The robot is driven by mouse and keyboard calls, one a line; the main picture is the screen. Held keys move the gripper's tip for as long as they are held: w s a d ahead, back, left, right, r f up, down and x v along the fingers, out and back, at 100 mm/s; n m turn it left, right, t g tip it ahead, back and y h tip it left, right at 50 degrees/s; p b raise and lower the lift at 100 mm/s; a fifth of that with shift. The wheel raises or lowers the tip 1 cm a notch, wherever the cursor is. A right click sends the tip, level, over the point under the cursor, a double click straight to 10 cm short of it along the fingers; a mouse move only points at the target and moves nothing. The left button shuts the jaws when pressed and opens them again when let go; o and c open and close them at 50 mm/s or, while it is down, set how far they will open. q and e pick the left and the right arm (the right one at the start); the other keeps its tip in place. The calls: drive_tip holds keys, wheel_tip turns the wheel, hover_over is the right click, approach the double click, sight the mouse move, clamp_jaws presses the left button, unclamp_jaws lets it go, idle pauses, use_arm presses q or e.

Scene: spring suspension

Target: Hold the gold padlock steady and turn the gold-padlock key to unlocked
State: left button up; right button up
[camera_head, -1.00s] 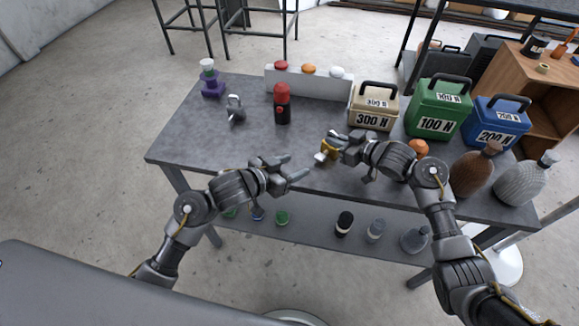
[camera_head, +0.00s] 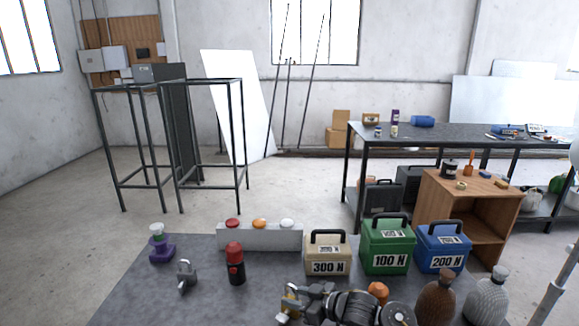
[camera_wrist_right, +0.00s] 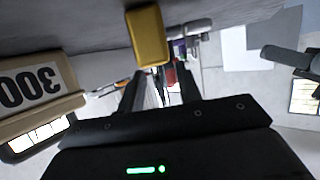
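The gold padlock (camera_head: 289,303) with its grey shackle is at the bottom of the head view, at the tips of my right gripper (camera_head: 302,304). In the right wrist view, turned upside down, the gold body (camera_wrist_right: 147,36) shows just beyond the fingertips and off centre. My right gripper's two fingers (camera_wrist_right: 160,72) stand apart with a gap between them. I cannot tell whether a finger touches the padlock. The key cannot be made out. My left gripper is outside the head view. A dark shape (camera_wrist_right: 290,60) at the right wrist view's edge is unclear.
Beige (camera_head: 327,254), green (camera_head: 386,246) and blue (camera_head: 443,247) weights stand behind and right. A grey padlock (camera_head: 186,276), red-capped flask (camera_head: 236,266), purple stand (camera_head: 161,248) and button panel (camera_head: 260,238) are left and behind. Brown (camera_head: 436,300) and grey (camera_head: 488,300) bottles stand right.

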drive_tip(key=v, duration=1.2)
drive_tip(key=shift+a+f, duration=0.1)
